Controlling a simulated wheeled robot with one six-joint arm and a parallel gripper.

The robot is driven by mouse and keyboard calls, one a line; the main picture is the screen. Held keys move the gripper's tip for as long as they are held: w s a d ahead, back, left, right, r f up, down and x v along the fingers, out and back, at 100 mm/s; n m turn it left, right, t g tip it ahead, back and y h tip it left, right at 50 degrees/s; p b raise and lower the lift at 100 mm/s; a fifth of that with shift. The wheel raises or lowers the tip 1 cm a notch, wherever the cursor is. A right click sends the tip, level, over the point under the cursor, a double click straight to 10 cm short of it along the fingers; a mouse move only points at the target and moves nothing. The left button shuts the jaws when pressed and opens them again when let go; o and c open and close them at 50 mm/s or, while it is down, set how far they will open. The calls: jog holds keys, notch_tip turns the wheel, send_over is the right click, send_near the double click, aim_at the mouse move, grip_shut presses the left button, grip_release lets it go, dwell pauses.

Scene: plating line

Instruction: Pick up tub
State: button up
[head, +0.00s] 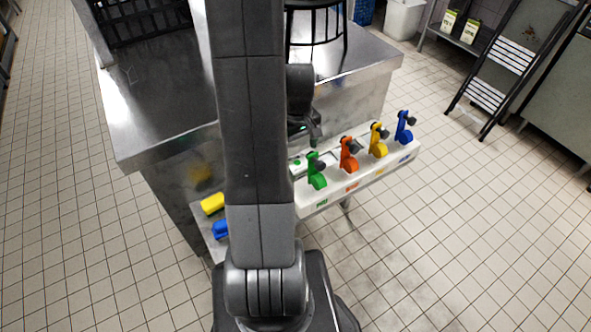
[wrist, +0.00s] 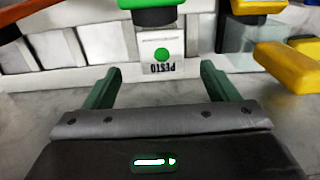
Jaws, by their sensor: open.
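My gripper (wrist: 158,88) is open and empty in the wrist view, its two dark green fingers apart. Just beyond the fingertips is a white face (wrist: 163,52) with a green dot and an upside-down PESTO label; I cannot tell whether it is the tub's own surface. Pale box shapes (wrist: 100,42) stand in a row to its left. In the head view a small white piece with a green mark (head: 299,166) lies behind the green lever. My arm hides much of that area, and the gripper (head: 308,135) shows only partly. No tub stands out clearly.
Yellow (head: 212,203) and blue (head: 220,229) pieces lie left.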

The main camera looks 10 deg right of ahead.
aim_at(297, 163)
jog(key=shift+s+a+f, duration=0.1)
jog(key=shift+s+f, duration=0.05)
jog(key=shift+f, duration=3.4)
jog(key=c, duration=1.3)
